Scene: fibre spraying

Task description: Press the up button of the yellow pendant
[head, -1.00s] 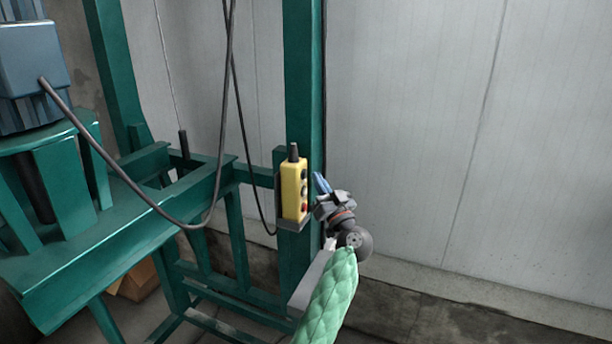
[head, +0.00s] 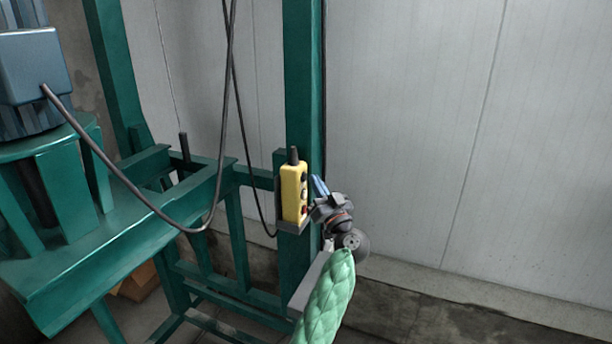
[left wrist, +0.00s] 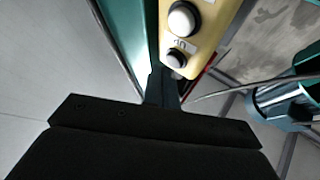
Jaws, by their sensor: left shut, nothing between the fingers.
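The yellow pendant (head: 292,193) stands upright in a holder on the green post, with dark buttons and a red one low on its face. My left gripper (head: 312,209) is at the right of the pendant's lower part, close to its button face. My right gripper is out of view.
The green post (head: 303,90) rises behind the pendant. A green frame (head: 130,245) with a blue motor (head: 35,80) fills the left. Dark cables (head: 224,110) hang left of the pendant. The pale wall (head: 440,120) is behind, with free room to the right.

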